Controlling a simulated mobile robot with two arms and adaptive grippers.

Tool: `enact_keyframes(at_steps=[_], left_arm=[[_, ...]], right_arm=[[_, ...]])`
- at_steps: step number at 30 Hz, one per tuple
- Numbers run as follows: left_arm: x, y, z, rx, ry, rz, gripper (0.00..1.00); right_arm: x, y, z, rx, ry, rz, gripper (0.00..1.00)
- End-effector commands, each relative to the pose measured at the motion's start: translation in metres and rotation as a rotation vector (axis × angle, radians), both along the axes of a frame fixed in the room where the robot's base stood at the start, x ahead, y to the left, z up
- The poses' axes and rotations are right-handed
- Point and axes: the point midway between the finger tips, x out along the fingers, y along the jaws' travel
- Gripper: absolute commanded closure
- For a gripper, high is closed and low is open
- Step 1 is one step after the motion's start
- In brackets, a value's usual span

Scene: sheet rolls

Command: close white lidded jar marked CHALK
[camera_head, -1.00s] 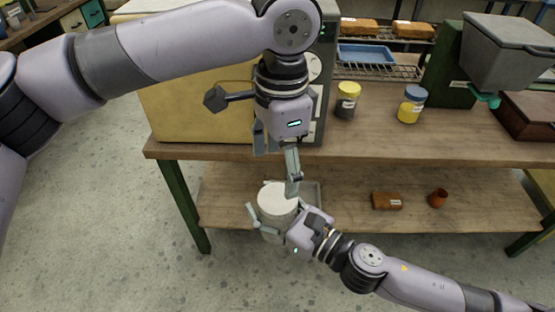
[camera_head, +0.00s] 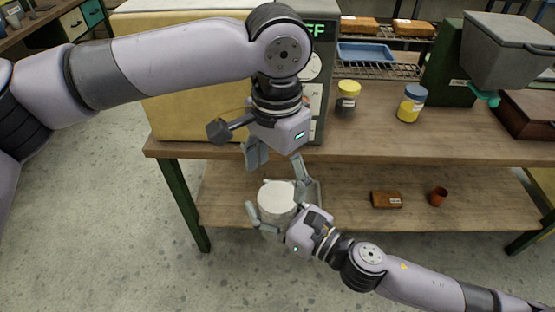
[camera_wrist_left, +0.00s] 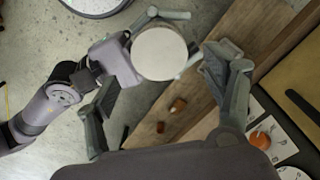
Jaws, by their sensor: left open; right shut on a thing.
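A white round jar (camera_head: 277,198) is in the lower middle of the head view, in front of the bench's lower shelf. Its top is a flat pale disc, also visible in the left wrist view (camera_wrist_left: 159,54). I cannot tell whether the lid is fully seated, and no CHALK marking is readable. My right gripper (camera_head: 276,213) is shut on the jar, with its fingers around the side. My left gripper (camera_head: 278,173) is open and points down just above the jar. In the left wrist view its fingers (camera_wrist_left: 165,70) are spread wide, with the jar top beyond them.
A cream oven (camera_head: 190,110) stands on the bench behind my left gripper. A yellow-lidded jar (camera_head: 347,98) and a blue-lidded jar (camera_head: 411,104) stand to its right. The lower shelf (camera_head: 340,195) holds a brown block (camera_head: 386,200) and a small orange-brown cup (camera_head: 438,197).

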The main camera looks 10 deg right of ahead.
Motion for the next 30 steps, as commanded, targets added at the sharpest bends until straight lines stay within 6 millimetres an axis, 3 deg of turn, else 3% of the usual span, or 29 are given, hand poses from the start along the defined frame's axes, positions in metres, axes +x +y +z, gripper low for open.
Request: enact_keyframes(at_steps=[6,12,22,30], left_arm=[[0.000,0.000,-0.034,0.000,0.001,0.000,0.24],[0.000,0.000,-0.050,0.000,0.000,-0.001,0.24],[0.000,0.000,-0.052,0.000,0.000,-0.001,0.25],[0.000,0.000,-0.052,0.000,0.000,-0.001,0.43]], right_arm=[[0.000,0.000,0.001,0.001,-0.002,0.000,1.00],[0.000,0.000,0.001,0.001,-0.002,0.000,1.00],[0.000,0.000,0.001,0.001,-0.002,0.000,1.00],[0.000,0.000,0.001,0.001,-0.002,0.000,1.00]])
